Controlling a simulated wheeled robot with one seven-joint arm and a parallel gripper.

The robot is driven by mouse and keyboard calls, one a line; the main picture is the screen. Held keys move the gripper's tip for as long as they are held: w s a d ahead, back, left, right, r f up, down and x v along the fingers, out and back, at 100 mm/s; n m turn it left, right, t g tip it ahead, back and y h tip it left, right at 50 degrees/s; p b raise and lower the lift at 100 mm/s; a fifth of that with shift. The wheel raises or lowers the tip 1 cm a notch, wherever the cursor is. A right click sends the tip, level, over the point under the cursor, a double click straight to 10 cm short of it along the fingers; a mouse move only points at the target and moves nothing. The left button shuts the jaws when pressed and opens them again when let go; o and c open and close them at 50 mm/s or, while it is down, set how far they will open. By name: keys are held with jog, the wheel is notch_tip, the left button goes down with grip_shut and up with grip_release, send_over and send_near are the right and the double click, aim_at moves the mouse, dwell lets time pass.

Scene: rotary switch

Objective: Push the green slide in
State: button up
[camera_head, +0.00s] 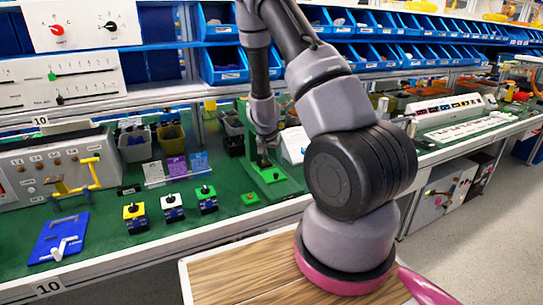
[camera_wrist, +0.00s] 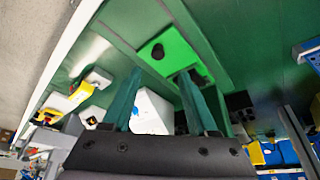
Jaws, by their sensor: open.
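The green slide (camera_head: 272,178) appears to be the bright green block on the green bench top, below my gripper in the head view. It also shows in the wrist view as a bright green plate (camera_wrist: 177,58) with a round black knob. My gripper (camera_head: 265,158) points down close over it; in the head view its tips are small and partly merge with the dark parts there. In the wrist view my gripper (camera_wrist: 159,72) has its two fingers apart with nothing between them. The right finger overlaps the plate's near edge; I cannot tell whether it touches.
A small green block (camera_head: 250,198) lies just left of the slide. Yellow (camera_head: 135,217), white (camera_head: 172,207) and green (camera_head: 206,199) switch boxes stand further left. A white panel (camera_head: 62,78) carries a green slider knob. Blue bins (camera_head: 226,66) line the shelf behind my arm.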

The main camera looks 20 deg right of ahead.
jog(key=shift+v, duration=1.25)
jog(key=s+a+r+n+t+y, duration=0.15)
jog(key=a+r, duration=0.25)
jog(key=r, duration=0.4)
jog(key=s+a+r+y, duration=0.1)
jog(key=a+r+y, duration=0.15)
jog(key=r, duration=0.45)
jog(key=s+a+r+t+y, duration=0.15)
jog(key=a+r, duration=0.25)
jog(key=r, duration=0.4)
jog(key=s+r+n, duration=0.1)
jog(key=s+r, duration=0.6)
jog(key=s, duration=0.4)
jog(key=s+a+r+n, duration=0.1)
jog(key=s+r+n, duration=0.1)
jog(key=s+r, duration=0.6)
jog(key=s, duration=0.3)
jog(key=shift+s+a+t, duration=0.2)
jog(key=shift+t, duration=0.2)
